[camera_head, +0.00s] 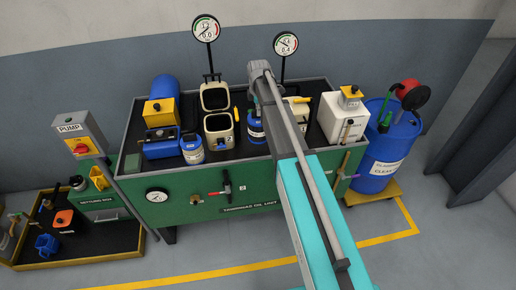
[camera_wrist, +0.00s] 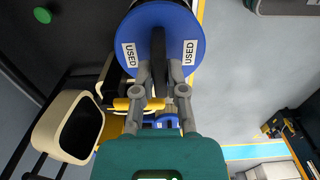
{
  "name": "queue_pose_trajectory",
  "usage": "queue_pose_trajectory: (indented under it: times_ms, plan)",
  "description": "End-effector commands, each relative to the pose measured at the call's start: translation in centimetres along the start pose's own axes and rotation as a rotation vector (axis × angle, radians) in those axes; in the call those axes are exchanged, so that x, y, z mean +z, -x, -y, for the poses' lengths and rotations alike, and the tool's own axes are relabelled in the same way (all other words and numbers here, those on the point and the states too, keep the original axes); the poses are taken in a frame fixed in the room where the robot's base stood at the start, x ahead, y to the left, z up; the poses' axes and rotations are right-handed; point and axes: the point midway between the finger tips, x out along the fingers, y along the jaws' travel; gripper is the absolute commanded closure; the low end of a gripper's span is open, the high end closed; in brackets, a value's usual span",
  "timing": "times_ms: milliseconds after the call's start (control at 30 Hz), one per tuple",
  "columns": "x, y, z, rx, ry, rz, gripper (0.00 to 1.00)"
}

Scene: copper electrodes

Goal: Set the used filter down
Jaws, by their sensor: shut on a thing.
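The used filter (camera_wrist: 160,38) is a round blue part with white USED labels and a dark body behind it. In the wrist view it is at the top centre, between the fingers of my gripper (camera_wrist: 158,75), which is shut on it. In the head view, a blue item with a white label (camera_head: 256,131), apparently this filter, shows just left of my arm over the green unit's dark top (camera_head: 235,163). My arm hides most of the gripper there. I cannot tell whether the filter touches the surface below.
Left of it stand an open cream container (camera_head: 219,128), a blue jar (camera_head: 192,149) and a blue canister with a yellow block (camera_head: 161,112). Right are a white box (camera_head: 341,115) and a blue drum (camera_head: 385,150). Two gauges (camera_head: 206,29) rise behind. A tray (camera_head: 75,252) is at far left.

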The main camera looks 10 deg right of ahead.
Motion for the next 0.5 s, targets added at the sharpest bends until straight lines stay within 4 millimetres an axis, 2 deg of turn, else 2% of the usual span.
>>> queue_pose_trajectory:
  times_ms: [267, 367, 500]
  plan:
    - [-0.6, 0.2, 0.3, 0.000, 0.008, 0.000, 1.00]
    - [-0.8, 0.6, 1.1, 0.000, 0.009, 0.000, 1.00]
    - [-1.1, 1.6, 3.2, 0.000, 0.010, 0.000, 1.00]
